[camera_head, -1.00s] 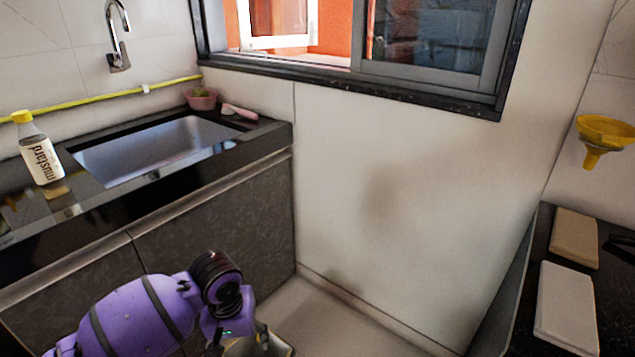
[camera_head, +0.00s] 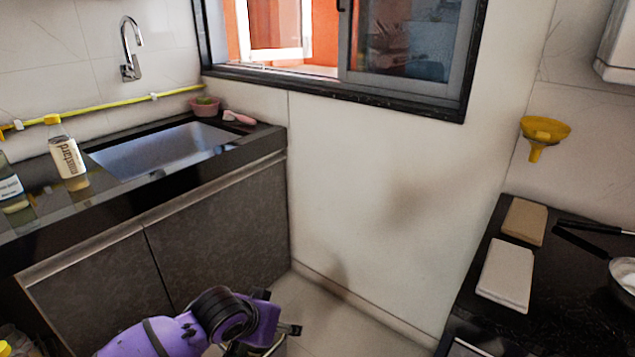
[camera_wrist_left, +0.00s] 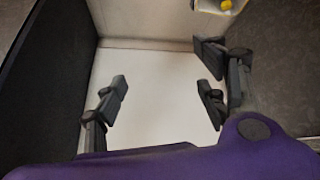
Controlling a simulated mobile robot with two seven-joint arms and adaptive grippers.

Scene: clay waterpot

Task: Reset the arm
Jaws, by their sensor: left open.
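My left arm (camera_head: 165,337), purple with dark joints, comes in along the bottom of the head view. My left gripper (camera_head: 288,328) is low over the floor, in front of the sink cabinet, and only partly shows there. In the left wrist view its dark fingers (camera_wrist_left: 160,87) are spread apart with nothing between them but the pale floor (camera_wrist_left: 158,65) beyond. My right gripper is in neither view.
A dark counter (camera_head: 560,285) with two boards and a pan is right. Floor (camera_head: 335,325) between the counters is open.

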